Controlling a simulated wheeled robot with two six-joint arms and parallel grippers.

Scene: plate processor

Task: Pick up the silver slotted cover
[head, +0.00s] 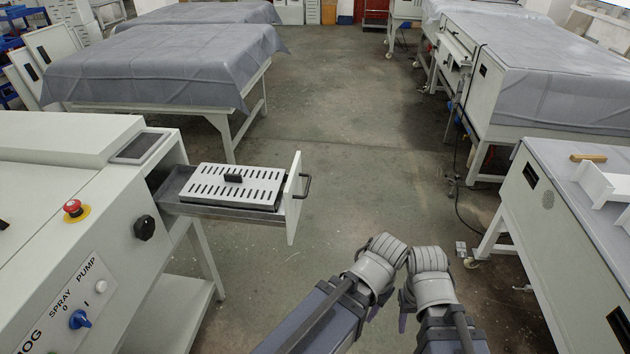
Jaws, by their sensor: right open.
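The silver slotted cover (216,184) is a flat metal lid with two rows of slots and a small dark handle block (234,178) in its middle. It lies flat on the pulled-out drawer (180,206) of the plate processor, left of centre. My right gripper (405,306) is low in the middle, well to the right of the cover and apart from it. It is open; its fingers are mostly hidden by the wrist. Neither touches the cover.
The drawer front (293,200) stands upright with a dark handle (305,186) at the cover's right. The processor body (60,170) has a red button (74,209) and knobs. A white machine (590,240) stands at right. Grey-covered tables (160,60) stand behind. The middle floor is clear.

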